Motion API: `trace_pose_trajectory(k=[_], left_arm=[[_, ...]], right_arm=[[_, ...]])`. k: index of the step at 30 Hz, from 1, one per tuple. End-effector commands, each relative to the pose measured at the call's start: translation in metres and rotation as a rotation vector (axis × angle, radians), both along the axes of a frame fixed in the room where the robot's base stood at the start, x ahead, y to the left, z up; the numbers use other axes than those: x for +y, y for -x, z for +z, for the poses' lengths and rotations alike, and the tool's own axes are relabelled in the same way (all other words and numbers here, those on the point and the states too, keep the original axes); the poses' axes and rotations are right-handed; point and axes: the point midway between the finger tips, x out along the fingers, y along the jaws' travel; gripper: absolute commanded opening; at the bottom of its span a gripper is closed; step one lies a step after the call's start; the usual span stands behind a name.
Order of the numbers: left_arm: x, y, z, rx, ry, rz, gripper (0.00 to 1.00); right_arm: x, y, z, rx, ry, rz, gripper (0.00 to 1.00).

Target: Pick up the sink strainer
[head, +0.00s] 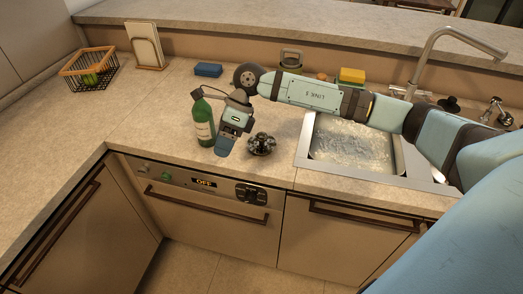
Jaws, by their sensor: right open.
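The sink strainer (261,145) appears to be the small dark metal piece on the counter, between the green bottle and the sink. My right gripper (224,148) points down over the counter just left of it, apart from it in the picture. The gripper is open, with nothing seen in it. The gap between its fingers is hard to make out from this angle. My right arm reaches in from the right, across the sink. My left gripper is out of view.
A green bottle (203,118) stands close behind and left of my right gripper. The water-filled sink (352,146) and faucet (447,52) are to the right. A blue sponge (208,69), a yellow sponge (352,75) and a wire basket (90,67) stand farther back. The left counter is clear.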

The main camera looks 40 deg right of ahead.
Motion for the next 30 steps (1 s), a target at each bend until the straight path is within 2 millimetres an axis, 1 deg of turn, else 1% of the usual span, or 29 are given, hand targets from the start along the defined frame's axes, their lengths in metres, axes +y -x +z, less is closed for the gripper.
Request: trace_pose_trajectory(k=[1, 2, 3, 6, 9, 11, 14, 17, 21, 24, 27, 30], left_arm=[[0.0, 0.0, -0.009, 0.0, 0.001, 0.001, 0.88], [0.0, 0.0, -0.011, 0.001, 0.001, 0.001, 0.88], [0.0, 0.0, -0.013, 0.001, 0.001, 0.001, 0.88], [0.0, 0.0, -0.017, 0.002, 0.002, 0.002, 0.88], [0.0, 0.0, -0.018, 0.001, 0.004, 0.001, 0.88], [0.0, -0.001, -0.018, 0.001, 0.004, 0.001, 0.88], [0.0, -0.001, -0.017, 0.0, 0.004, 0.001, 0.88], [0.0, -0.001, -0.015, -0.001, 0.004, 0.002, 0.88], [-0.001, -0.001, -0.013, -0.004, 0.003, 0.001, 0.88], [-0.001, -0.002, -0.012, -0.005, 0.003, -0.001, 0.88], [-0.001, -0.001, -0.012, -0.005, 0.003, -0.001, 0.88], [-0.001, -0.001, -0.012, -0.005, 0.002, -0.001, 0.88]], right_arm=[[-0.031, -0.014, 0.004, -0.048, 0.127, 0.011, 0.65], [-0.048, -0.02, 0.008, -0.069, 0.199, 0.016, 0.65], [-0.069, -0.026, 0.014, -0.089, 0.29, 0.019, 0.65], [-0.114, -0.038, 0.031, -0.121, 0.468, 0.009, 0.65], [-0.141, -0.043, 0.043, -0.132, 0.574, -0.002, 0.65], [-0.149, -0.044, 0.046, -0.134, 0.607, -0.006, 0.65], [-0.153, -0.045, 0.039, -0.132, 0.626, -0.006, 0.65], [-0.152, -0.044, 0.022, -0.131, 0.624, -0.006, 0.65], [-0.152, -0.044, -0.007, -0.129, 0.623, -0.007, 0.65], [-0.152, -0.045, -0.022, -0.132, 0.622, -0.008, 0.65], [-0.151, -0.045, -0.033, -0.133, 0.621, -0.007, 0.65], [-0.151, -0.045, -0.037, -0.133, 0.621, -0.007, 0.65]])
